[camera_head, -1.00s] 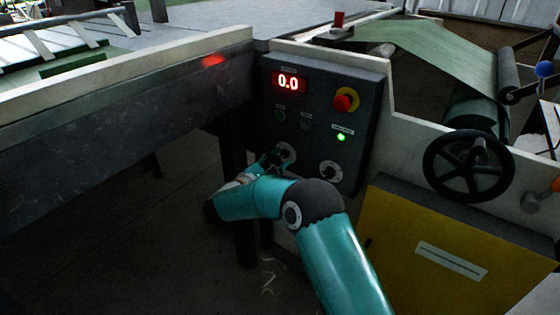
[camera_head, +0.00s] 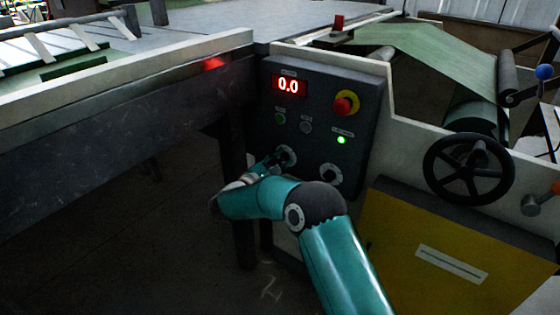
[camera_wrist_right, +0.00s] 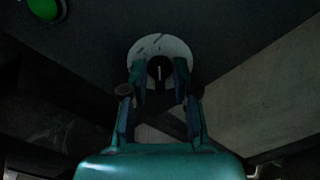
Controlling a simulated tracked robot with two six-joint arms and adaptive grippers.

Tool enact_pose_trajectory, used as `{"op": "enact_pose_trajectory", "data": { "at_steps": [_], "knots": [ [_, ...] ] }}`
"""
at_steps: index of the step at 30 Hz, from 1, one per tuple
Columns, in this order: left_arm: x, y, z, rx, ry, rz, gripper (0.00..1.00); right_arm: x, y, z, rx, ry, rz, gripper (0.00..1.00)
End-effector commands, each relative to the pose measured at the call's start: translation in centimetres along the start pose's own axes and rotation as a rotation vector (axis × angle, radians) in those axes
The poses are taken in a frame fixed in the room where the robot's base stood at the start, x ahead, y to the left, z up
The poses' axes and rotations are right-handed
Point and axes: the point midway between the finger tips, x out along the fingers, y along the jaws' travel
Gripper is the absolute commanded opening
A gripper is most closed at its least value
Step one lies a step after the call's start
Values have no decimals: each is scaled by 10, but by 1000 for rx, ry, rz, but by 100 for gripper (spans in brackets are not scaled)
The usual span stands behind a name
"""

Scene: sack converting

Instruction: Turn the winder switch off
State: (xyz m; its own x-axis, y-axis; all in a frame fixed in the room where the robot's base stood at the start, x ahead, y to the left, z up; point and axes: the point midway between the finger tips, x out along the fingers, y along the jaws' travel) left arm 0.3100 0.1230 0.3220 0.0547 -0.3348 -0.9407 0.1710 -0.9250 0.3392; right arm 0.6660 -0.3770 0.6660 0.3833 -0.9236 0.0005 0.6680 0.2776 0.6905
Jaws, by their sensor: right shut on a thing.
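A dark control panel (camera_head: 311,110) carries two rotary switches with pale round dials. The left rotary switch (camera_head: 287,154) has my right gripper (camera_head: 274,161) at it; the right one (camera_head: 331,174) is free. In the right wrist view, the black knob (camera_wrist_right: 159,70) stands in front of its white dial plate, its white mark pointing about straight up. My right gripper (camera_wrist_right: 159,80) is shut on this knob, one finger on each side. The switch labels are too small to read, so I cannot tell which is the winder switch. My left gripper is not in view.
The panel also has a red display (camera_head: 288,85) reading 0.0, a red emergency button (camera_head: 345,103), a lit green lamp (camera_head: 341,140) and a green button (camera_head: 280,118). A black handwheel (camera_head: 468,168) and yellow cabinet (camera_head: 440,240) stand at right.

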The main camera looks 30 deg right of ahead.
Motion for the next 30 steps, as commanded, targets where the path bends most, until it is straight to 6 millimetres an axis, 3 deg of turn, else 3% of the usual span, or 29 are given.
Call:
{"op": "enact_pose_trajectory", "data": {
  "at_steps": [30],
  "knots": [
    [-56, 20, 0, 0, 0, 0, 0, -1, 0, -1, -690, 4, -2, 0]
  ]
}}
